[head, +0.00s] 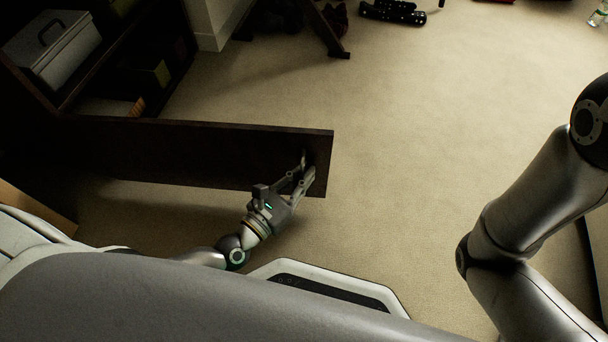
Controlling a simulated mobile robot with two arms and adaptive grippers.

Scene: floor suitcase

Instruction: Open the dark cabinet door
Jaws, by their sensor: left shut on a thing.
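The dark cabinet door (200,152) stands swung out from the dark cabinet (172,72), and the shelves behind it show. My left gripper (302,173) is at the free end of the door, on its near face. It is shut on the door's handle (304,158), which the fingers partly hide. My right arm shows at the right, but its gripper is out of the frame.
Beige carpet (430,140) is clear to the right of the door. Black objects (393,12) lie on the floor at the top. A bottle (598,14) stands at the top right.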

